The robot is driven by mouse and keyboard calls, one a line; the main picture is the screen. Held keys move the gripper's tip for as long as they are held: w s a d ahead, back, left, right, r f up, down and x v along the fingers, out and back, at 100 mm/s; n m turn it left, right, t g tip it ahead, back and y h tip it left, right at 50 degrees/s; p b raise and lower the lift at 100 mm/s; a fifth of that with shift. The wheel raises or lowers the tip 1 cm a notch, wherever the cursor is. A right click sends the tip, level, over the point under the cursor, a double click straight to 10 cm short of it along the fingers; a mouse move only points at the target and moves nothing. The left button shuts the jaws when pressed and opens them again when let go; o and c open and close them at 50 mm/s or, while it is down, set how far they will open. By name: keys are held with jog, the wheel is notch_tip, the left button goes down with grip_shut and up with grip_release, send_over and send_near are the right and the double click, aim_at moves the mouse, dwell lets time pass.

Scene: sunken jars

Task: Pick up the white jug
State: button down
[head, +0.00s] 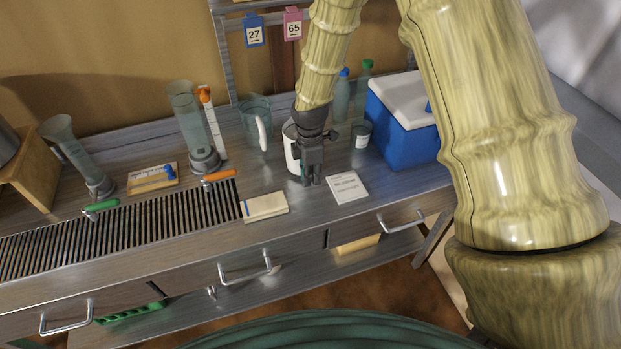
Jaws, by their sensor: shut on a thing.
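The white jug (290,150) stands toward the back of the metal bench, mostly hidden behind my gripper; its left side and part of its rim show. My gripper (312,181) points down at the jug's front right side and is shut on it. The fingers' contact with the jug is hidden from this view. The jug looks upright; I cannot tell whether its base touches the bench.
A clear jug with a white handle (262,132) stands close on the left. A white card (347,187) and a notepad (264,206) lie in front. Tall glass cylinders stand further left.

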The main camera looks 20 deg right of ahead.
jog(key=shift+w+r+b, duration=0.1)
jog(key=shift+r+b, duration=0.85)
jog(key=shift+r, duration=3.1)
jog(key=c, duration=1.9)
grip_release()
jog(key=shift+c, duration=0.2)
grip_shut()
